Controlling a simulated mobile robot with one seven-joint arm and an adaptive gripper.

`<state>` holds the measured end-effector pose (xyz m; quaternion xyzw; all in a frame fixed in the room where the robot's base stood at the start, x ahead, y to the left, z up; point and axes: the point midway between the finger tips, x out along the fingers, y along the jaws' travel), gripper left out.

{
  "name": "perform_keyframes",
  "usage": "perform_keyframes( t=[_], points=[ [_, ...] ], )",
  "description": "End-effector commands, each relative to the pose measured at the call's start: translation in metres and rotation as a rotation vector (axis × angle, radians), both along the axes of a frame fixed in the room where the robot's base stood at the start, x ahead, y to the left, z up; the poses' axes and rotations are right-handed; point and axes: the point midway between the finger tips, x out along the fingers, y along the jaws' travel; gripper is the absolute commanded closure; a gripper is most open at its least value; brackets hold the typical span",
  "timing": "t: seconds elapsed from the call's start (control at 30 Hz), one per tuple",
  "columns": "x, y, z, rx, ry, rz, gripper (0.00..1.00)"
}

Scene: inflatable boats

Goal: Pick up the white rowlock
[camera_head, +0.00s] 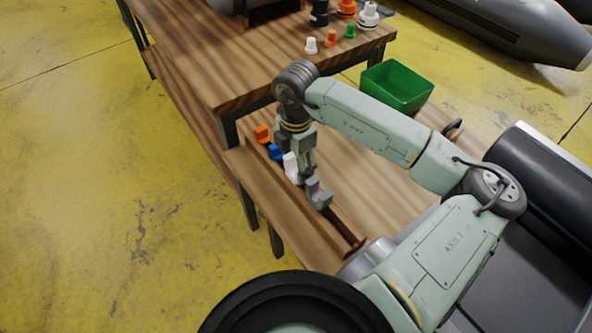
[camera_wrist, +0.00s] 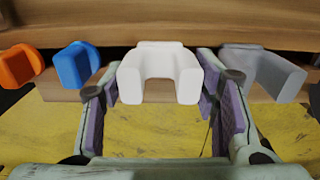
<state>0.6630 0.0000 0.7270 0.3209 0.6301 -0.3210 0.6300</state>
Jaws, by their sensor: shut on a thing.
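The white rowlock (camera_head: 291,167) is a U-shaped piece in a row of rowlocks on the lower wooden bench. In the wrist view the white rowlock (camera_wrist: 158,54) fills the middle, its open side towards me. My gripper (camera_head: 303,168) points down at it from above. In the wrist view my gripper (camera_wrist: 160,88) has one purple-padded finger on each side of the rowlock, shut on it. Part of the rowlock is hidden by the fingers in the head view. I cannot tell whether it is clear of the bench.
A blue rowlock (camera_head: 275,152) and an orange one (camera_head: 262,134) stand on one side, a grey one (camera_head: 319,195) close on the other. A higher table (camera_head: 215,60) holds small valve-like parts. A green bin (camera_head: 397,87) stands to the right. A slot lies in the bench's near part.

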Motion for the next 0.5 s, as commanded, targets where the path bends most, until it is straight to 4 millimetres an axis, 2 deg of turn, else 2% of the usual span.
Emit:
perform_keyframes(
  t=[0.2, 0.5],
  points=[
    [0.0001, 0.0, 0.0003, 0.0, 0.0, 0.0, 0.75],
    [0.0007, -0.0003, 0.0057, -0.001, -0.002, 0.0, 0.76]
  ],
)
